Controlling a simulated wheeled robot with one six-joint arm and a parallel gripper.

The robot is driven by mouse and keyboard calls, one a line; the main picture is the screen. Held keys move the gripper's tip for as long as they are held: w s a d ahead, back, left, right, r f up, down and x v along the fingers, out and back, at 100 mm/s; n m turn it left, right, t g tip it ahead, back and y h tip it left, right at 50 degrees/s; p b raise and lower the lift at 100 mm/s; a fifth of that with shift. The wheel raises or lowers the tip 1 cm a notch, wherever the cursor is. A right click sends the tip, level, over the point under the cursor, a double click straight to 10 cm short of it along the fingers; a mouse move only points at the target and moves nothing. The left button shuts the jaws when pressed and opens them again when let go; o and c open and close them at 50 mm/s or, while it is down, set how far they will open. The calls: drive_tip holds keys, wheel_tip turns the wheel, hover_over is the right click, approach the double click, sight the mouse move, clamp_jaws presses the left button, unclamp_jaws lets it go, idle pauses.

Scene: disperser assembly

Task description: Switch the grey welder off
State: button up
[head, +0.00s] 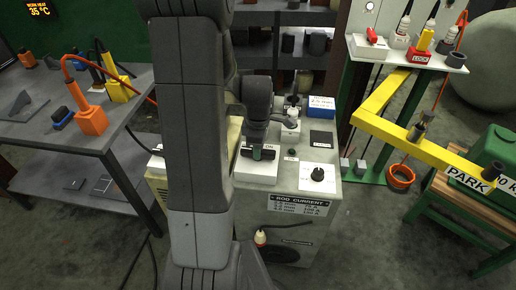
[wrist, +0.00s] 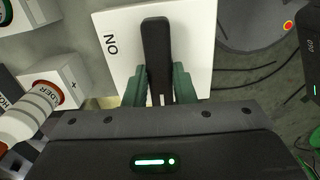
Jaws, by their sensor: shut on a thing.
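The grey welder (head: 280,212) stands in the middle of the head view, with a "ROD CURRENT" label on its front. Its switch is a dark lever (wrist: 156,42) on a white plate (wrist: 199,60), with "ON" printed to the left of the lever in the wrist view. The white plate also shows in the head view (head: 256,174), under my gripper (head: 259,153). In the wrist view my gripper (wrist: 159,90) has its green-grey fingers closed on both sides of the lever. The plate's "OFF" side is not readable.
The welder top also carries a dial (head: 317,174), a green lamp (head: 291,153) and a white terminal block (head: 290,130). A tool table (head: 40,150) is at left.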

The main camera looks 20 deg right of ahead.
drive_tip(key=shift+n, duration=0.3)
drive_tip(key=o, duration=1)
drive_tip(key=shift+r, duration=0.15)
wheel_tip(320, 180, up, 14)
drive_tip(key=shift+f, duration=0.2)
drive_tip(key=shift+f, duration=0.1)
wheel_tip(320, 180, down, 14)
drive_tip(key=shift+r, duration=0.15)
idle(0.5)
drive_tip(key=shift+r, duration=0.1)
